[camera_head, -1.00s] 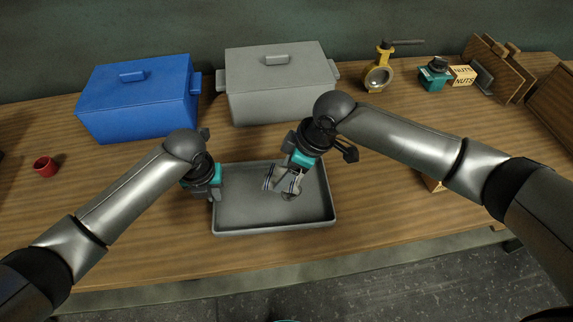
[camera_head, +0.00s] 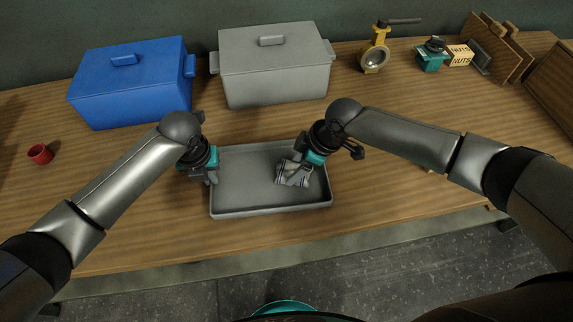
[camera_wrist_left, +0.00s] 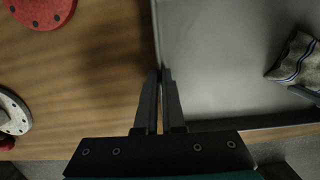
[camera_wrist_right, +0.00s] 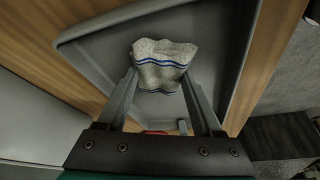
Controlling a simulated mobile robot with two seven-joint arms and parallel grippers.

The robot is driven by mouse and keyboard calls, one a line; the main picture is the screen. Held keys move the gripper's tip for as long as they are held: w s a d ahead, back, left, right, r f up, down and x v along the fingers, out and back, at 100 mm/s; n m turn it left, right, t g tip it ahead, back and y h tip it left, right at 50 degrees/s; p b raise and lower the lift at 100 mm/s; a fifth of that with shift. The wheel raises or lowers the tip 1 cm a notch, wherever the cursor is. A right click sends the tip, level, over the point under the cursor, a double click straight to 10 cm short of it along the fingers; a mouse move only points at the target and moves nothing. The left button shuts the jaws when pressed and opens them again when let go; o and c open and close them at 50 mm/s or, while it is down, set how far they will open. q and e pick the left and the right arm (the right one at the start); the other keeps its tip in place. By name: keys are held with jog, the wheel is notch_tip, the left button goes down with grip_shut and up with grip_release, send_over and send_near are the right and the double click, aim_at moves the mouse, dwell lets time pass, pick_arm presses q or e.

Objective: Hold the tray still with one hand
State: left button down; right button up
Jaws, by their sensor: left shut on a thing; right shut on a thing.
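The grey shallow tray (camera_head: 240,195) lies on the wooden table in front of me. My left gripper (camera_head: 211,179) is shut on the tray's left wall, as the left wrist view shows its fingers (camera_wrist_left: 160,75) closed over the rim. A light grey cloth with blue stripes (camera_wrist_right: 162,55) is in my right gripper (camera_wrist_right: 158,78), inside the tray's right half. The cloth also shows in the head view (camera_head: 290,173) and at the right of the left wrist view (camera_wrist_left: 297,58). My right gripper's fingers are on both sides of the bunched cloth.
A blue lidded box (camera_head: 130,90) and a grey lidded box (camera_head: 275,75) stand behind the tray. A yellow valve (camera_head: 375,55), teal valve part (camera_head: 432,56) and nuts box (camera_head: 460,56) stand back right. A red cup (camera_head: 40,154) is far left. A red flange (camera_wrist_left: 42,10) lies left of the tray.

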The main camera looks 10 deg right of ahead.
aim_at(280, 171)
jog(key=shift+a, duration=1.75)
jog(key=shift+d+r, duration=0.1)
jog(key=shift+r, duration=4)
jog(key=shift+f, duration=0.1)
